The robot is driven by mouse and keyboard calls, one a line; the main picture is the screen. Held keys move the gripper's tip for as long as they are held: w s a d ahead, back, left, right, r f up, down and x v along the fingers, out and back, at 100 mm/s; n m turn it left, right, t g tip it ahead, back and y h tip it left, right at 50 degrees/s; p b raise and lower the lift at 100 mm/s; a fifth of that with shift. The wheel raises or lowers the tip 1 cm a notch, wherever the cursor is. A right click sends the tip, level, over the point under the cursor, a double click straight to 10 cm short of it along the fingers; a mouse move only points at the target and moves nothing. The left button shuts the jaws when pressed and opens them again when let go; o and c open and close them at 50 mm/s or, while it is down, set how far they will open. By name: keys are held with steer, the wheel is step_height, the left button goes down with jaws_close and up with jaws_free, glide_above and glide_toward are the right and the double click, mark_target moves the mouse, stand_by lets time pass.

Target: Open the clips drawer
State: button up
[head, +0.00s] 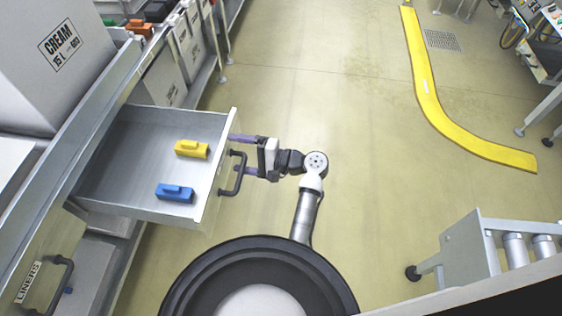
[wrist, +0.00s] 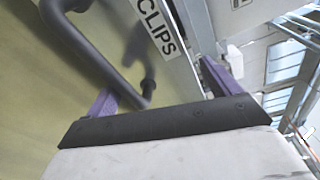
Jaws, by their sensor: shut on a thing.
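The clips drawer (head: 130,165) stands pulled far out from the bench at left in the head view. It holds a yellow clip (head: 192,149) and a blue clip (head: 174,192). Its front carries a dark bar handle (head: 239,178), and the wrist view shows its CLIPS label (wrist: 161,27) and the handle (wrist: 85,50) close up. My gripper (head: 241,153) is at the drawer front, its purple fingers on either side of one end of the handle. It is shut on the handle; the exact contact is hard to see.
A second drawer front labelled LINERS (head: 28,282) is at lower left. A CREAM box (head: 50,65) stands on the bench. A yellow floor strip (head: 430,105) and a roller stand (head: 470,250) are at right. The floor between is clear.

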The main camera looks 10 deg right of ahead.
steer(key=shift+w+f+v, duration=0.1)
steer(key=shift+w+v, duration=0.05)
steer(key=shift+v, duration=1)
steer(key=shift+w+f+v, duration=0.1)
steer(key=shift+w+v, duration=0.05)
steer(key=shift+v, duration=1.05)
steer(key=c, duration=0.4)
steer(key=shift+f+v, duration=0.2)
steer(key=shift+v, duration=0.8)
steer(key=shift+f+v, duration=0.2)
steer(key=shift+v, duration=0.75)
steer(key=c, duration=0.5)
steer(key=shift+o, duration=0.2)
steer(key=shift+s+d+f, duration=0.2)
steer(key=shift+d+f, duration=0.1)
steer(key=shift+d, duration=0.4)
steer(key=shift+s+d+f, duration=0.25)
steer(key=shift+d, duration=0.4)
steer(key=shift+r, duration=0.1)
steer(key=shift+o, duration=0.5)
